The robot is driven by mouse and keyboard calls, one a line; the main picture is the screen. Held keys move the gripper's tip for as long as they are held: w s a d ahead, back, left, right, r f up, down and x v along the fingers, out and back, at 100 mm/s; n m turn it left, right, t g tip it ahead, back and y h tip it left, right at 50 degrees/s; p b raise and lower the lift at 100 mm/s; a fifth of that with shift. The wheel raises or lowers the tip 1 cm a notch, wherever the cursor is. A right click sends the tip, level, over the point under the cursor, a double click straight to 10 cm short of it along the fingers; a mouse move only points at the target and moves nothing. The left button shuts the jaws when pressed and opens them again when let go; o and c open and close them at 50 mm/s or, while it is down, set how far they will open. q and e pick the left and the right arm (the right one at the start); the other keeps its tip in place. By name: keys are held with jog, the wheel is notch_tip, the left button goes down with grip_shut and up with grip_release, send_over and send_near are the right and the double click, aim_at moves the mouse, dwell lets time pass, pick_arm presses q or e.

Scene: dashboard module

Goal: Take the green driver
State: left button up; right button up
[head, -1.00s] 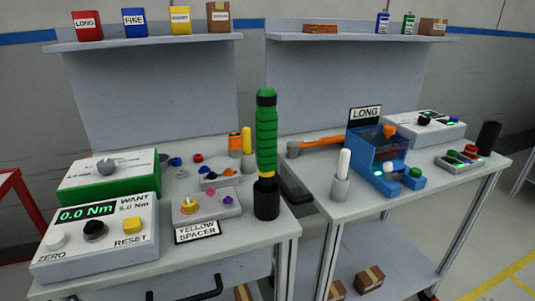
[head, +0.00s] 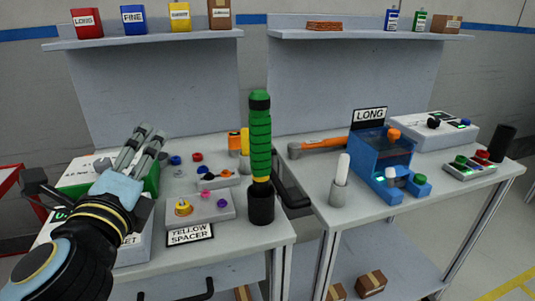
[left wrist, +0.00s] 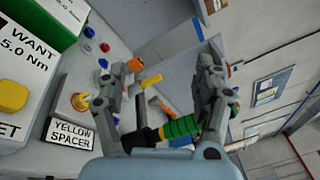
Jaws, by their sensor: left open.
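The green driver (head: 260,145) stands upright in a black holder (head: 261,204) at the front right corner of the left bench. It has a black cap and a yellow band low down. My left gripper (head: 149,133) is open and empty, over the torque tester at the left, apart from the driver. In the left wrist view the open jaws (left wrist: 172,65) spread wide. The driver (left wrist: 182,127) shows beyond and partly behind the finger on the right. My right gripper is not in view.
A grey tray (head: 222,205) with coloured spacers and a YELLOW SPACER sign (head: 190,235) lies between gripper and driver. Orange and yellow tools stand behind the driver. A white-tipped tool in a grey holder (head: 337,197) and a blue LONG fixture (head: 380,150) are on the right bench.

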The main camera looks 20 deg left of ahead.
pick_arm(q)
jog(key=w+d+m+t+h, duration=0.2)
jog(key=d+m+h, duration=0.25)
jog(key=m, duration=0.25)
jog(key=m+g+h, duration=0.1)
jog(key=m+h, duration=0.4)
jog(key=m, duration=0.5)
send_near(254, 154)
jog(key=w, duration=0.2)
jog(key=shift+m+g, duration=0.3)
jog(key=shift+m, duration=0.1)
jog(key=w, duration=0.2)
jog(key=w+p, duration=0.1)
jog(key=w, duration=0.1)
jog(key=shift+d, duration=0.4)
jog(key=w, duration=0.2)
jog(key=w+d, duration=0.1)
jog(key=w, duration=0.3)
jog(key=shift+d+r+p, duration=0.1)
jog(key=shift+d+p, duration=0.2)
jog(key=shift+p, duration=0.05)
jog(key=shift+r, duration=0.1)
grip_shut()
